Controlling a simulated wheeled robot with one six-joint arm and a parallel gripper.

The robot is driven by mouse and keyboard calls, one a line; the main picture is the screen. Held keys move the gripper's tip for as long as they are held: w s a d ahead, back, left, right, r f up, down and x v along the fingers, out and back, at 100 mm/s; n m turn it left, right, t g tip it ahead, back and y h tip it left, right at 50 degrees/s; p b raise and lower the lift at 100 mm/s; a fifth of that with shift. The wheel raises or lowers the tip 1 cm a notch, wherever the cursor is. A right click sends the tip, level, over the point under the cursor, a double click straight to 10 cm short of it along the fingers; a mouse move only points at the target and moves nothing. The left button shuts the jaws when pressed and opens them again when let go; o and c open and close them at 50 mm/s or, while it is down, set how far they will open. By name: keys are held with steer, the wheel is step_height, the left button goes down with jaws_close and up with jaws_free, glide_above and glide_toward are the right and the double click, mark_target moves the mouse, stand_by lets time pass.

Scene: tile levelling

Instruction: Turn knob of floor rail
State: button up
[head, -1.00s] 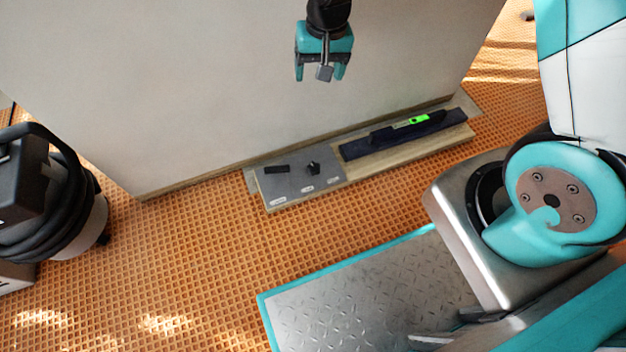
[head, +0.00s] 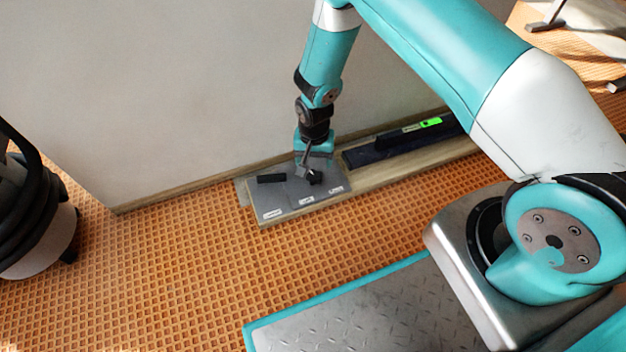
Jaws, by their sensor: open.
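The floor rail (head: 385,183) is a long wooden board lying on the floor along the base of the pale wall. A grey plate (head: 276,196) with small white labels covers its left part. A small black knob (head: 316,178) stands on the plate's right half, partly hidden by my gripper. My gripper (head: 312,172) points down right over the knob, with its jaws open. I cannot tell whether the jaws touch the knob or are around it.
A black bar (head: 271,179) sits on the plate left of the knob. A dark strip with a black level with a green display (head: 430,123) lies on the rail's right part. A vacuum cleaner (head: 38,215) stands at far left. The orange waffle floor (head: 200,270) in front is clear.

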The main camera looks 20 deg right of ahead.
mark_target(314, 176)
step_height(314, 176, down, 7)
steer(key=b, duration=0.3)
steer(key=c, duration=0.9)
